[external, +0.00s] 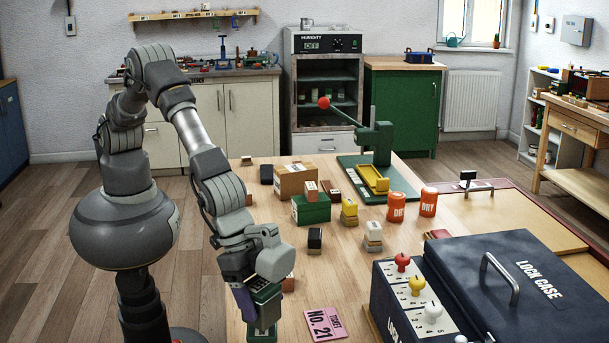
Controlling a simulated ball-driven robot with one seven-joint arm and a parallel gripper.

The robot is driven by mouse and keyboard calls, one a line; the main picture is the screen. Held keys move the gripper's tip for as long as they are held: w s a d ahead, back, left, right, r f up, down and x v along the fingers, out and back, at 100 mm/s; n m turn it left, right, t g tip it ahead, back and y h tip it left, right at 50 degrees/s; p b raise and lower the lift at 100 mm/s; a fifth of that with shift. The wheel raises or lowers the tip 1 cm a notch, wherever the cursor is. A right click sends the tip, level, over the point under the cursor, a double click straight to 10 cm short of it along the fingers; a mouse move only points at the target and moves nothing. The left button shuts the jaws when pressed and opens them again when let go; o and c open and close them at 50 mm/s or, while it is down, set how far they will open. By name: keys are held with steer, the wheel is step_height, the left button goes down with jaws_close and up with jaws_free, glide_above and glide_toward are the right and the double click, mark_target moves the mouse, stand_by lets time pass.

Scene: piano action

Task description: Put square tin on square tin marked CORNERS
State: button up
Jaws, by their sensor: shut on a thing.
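My gripper (257,282) is low over the near left part of the wooden table, pointing down. It is shut on a small dark green block-like thing, which looks like a square tin (266,293) and is partly hidden by the fingers. Another green boxy thing (267,313) shows directly below it; I cannot tell whether the two touch. The marking CORNERS is not readable on anything in view, so I cannot tell which tin bears it.
A pink ticket (325,323) lies right of my gripper. A green box (311,208), a cardboard box (295,180), a green press (375,160) and orange DRY tins (396,208) stand farther back. The dark lock case (520,275) fills the right.

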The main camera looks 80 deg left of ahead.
steer(key=shift+f, duration=0.9)
steer(key=shift+f, duration=0.1)
steer(key=o, duration=1.2)
steer(key=shift+o, duration=0.2)
steer(key=shift+r, duration=0.2)
steer(key=p+v, duration=0.2)
steer(key=v, duration=1)
steer(key=shift+p, duration=0.3)
